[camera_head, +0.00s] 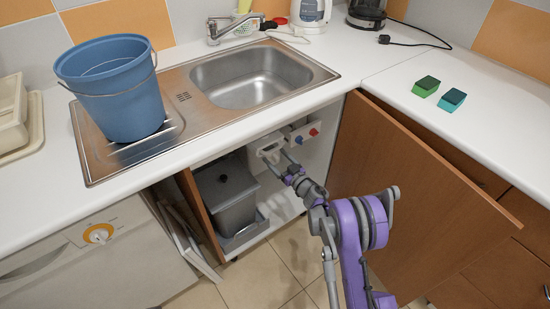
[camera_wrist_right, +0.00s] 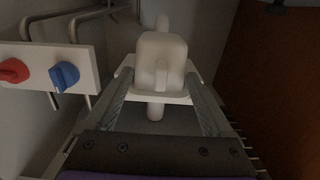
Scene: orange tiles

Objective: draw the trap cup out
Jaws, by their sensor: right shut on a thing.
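The white trap cup (camera_head: 266,146) is inside the open cabinet under the sink. In the right wrist view the trap cup (camera_wrist_right: 160,62) is a rounded white body with a raised rib on its front. A pale pipe-like piece shows above it and a short stub below. My right gripper (camera_head: 277,160) reaches into the cabinet. In the wrist view its two fingers (camera_wrist_right: 160,97) lie on either side of the cup and are shut on it. The fingertips' exact contact is dim and partly hidden. My left gripper is not in view.
A red and a blue valve knob (camera_wrist_right: 64,76) sit on a white plate left of the cup in the wrist view. A grey lidded bin (camera_head: 228,196) stands in the cabinet's left side. The open brown door (camera_head: 420,190) flanks my right arm. A blue bucket (camera_head: 112,92) stands on the drainboard.

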